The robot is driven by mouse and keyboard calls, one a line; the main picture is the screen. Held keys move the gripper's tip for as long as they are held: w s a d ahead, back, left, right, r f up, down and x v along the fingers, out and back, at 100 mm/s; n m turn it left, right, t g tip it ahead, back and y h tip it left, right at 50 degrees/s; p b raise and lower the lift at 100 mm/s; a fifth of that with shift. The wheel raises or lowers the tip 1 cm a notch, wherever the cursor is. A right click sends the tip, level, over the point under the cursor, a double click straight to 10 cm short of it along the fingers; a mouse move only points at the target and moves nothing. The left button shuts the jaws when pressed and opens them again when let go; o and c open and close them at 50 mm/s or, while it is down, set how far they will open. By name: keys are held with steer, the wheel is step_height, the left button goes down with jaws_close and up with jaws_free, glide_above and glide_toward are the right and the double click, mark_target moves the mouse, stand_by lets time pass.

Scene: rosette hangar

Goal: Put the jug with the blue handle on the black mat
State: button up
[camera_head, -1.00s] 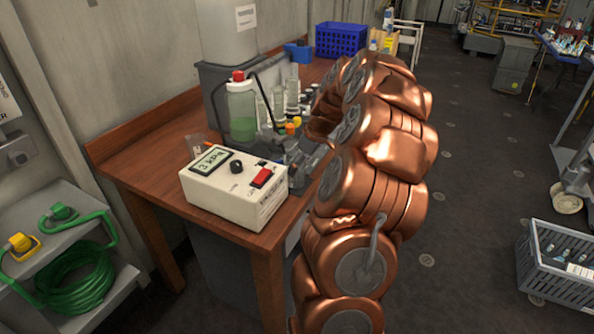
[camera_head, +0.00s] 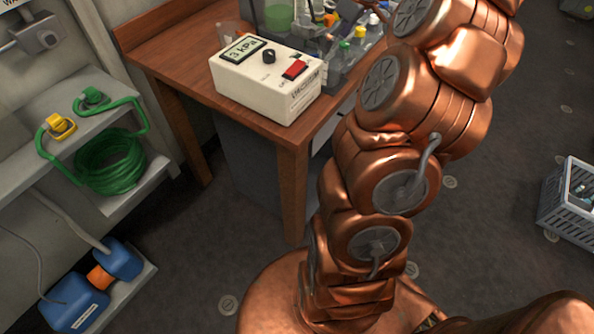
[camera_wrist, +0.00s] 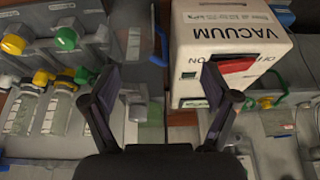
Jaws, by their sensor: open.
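I cannot make out the jug with the blue handle or the black mat in the current head view. My gripper (camera_wrist: 161,88) is open in the wrist view, with its two dark fingers spread and nothing between them. The white vacuum gauge box (camera_wrist: 230,45) lies just beyond the right finger, and it also stands on the wooden bench in the head view (camera_head: 265,85). Capped bottles (camera_wrist: 58,110) are at the left of the wrist view. My gripper is outside the head view.
The wooden bench (camera_head: 180,50) holds the gauge box and small capped bottles (camera_head: 360,45) crowded behind it. A shelf with a coiled green hose (camera_head: 110,165) stands at left, above a blue device (camera_head: 75,303). A grey crate (camera_head: 570,212) sits on the floor at right.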

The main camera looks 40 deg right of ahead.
steer(key=shift+g+y, duration=0.3)
steer(key=shift+g, duration=0.5)
steer(key=a, duration=1)
steer(key=s+a, duration=0.1)
steer(key=a, duration=0.4)
steer(key=shift+a+r, duration=0.2)
steer(key=shift+r, duration=0.2)
steer(key=s+a+f+g, duration=0.2)
steer(key=s+a, duration=0.4)
steer(key=a, duration=0.5)
steer(key=s+a+f+m+g+h, duration=0.1)
steer(key=s+a+f, duration=0.2)
steer(key=s, duration=0.7)
steer(key=s+a+f+m+g+h, duration=0.1)
steer(key=s+a+f+m, duration=0.1)
steer(key=s, duration=0.7)
steer(key=a+f, duration=0.1)
steer(key=a, duration=0.1)
steer(key=shift+s+a, duration=0.3)
steer(key=shift+s, duration=0.05)
